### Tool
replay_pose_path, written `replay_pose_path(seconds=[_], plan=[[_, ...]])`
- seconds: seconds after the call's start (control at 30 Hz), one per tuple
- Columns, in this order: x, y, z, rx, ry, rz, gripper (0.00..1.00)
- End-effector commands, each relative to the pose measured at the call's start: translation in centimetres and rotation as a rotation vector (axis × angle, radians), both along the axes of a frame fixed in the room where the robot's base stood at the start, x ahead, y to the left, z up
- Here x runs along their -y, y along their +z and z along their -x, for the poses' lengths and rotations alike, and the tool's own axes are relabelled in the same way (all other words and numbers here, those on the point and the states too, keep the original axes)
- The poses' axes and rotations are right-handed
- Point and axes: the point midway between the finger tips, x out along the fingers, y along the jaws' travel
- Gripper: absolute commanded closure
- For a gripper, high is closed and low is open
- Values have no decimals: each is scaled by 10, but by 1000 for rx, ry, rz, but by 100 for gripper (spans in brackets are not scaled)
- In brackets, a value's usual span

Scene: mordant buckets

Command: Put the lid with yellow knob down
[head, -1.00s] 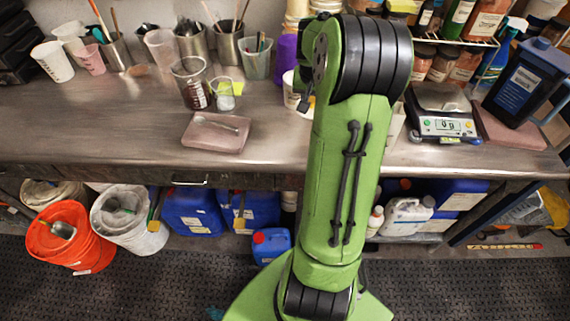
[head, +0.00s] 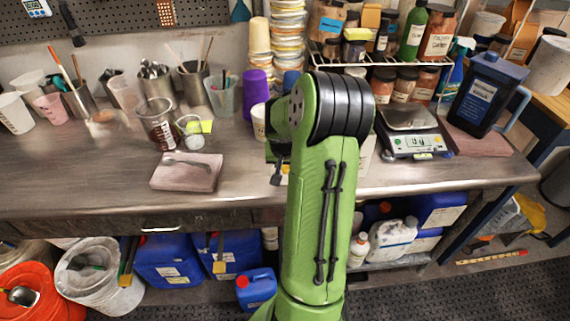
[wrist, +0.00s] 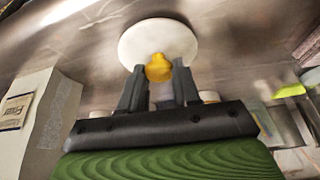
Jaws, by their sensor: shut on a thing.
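The lid with yellow knob (wrist: 140,38) shows in the wrist view as a round white disc with a yellow knob (wrist: 159,69) at its centre. My gripper (wrist: 159,80) is shut on the yellow knob, one dark finger on each side. The lid's edge stands clear around the fingers at the top of the view. Whether the lid touches anything behind it cannot be told. In the head view my green arm hides the gripper and the lid.
A metal bench (head: 90,180) carries a folded pink cloth (head: 187,172), cups at the back left, a scale (head: 412,135) and a dark blue jug (head: 485,92) at the right. Buckets, such as an orange one (head: 45,290), and blue canisters stand below. The bench's front left is clear.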

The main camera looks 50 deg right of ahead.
Motion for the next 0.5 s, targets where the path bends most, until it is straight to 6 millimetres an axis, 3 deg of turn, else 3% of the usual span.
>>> replay_pose_path(seconds=[0.07, 0.1, 0.23, 0.5], plan=[[0, -4, 0, 0, 0, 0, 97], [0, -4, 0, 0, 0, 0, 64], [0, -3, 0, 0, 0, 0, 44], [0, -2, 0, -1, 0, -1, 43]])
